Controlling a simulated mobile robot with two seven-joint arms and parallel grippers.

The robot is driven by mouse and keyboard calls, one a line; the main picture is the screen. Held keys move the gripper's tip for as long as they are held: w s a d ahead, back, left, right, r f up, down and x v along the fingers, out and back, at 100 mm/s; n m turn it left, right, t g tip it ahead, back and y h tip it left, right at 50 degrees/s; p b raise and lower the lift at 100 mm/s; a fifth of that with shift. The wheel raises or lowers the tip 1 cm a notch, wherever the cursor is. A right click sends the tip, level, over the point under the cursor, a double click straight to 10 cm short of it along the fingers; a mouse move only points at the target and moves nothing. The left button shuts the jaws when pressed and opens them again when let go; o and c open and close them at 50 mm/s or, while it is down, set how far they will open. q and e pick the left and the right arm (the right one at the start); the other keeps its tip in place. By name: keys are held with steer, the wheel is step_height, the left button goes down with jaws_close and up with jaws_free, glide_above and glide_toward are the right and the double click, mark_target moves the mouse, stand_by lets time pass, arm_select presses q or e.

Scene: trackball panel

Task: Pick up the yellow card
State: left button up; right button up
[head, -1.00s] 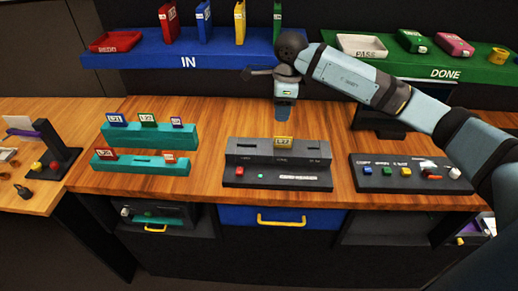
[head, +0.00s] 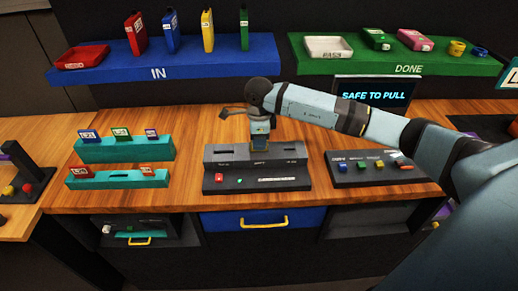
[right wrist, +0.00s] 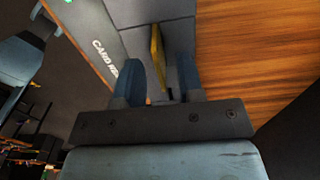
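The yellow card (right wrist: 157,58) stands edge-on in a slot of the dark grey card reader (head: 235,177), as the right wrist view shows. My right gripper (head: 260,147) points down over the middle of the reader and mostly hides the card in the head view. In the right wrist view my right gripper (right wrist: 160,80) is open, with its two blue fingers on either side of the card and gaps visible between. My left gripper is not seen in the head view.
A screen (head: 374,95) behind my right arm reads SAFE TO PULL. A button panel (head: 372,172) sits right of the reader. Teal card racks (head: 124,153) stand left. The blue IN shelf (head: 180,65) and green DONE shelf (head: 400,64) are behind.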

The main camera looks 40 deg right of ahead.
step_height(320, 180, down, 2)
steer(key=shift+f, duration=0.25)
jaws_close()
steer(key=shift+r, duration=0.1)
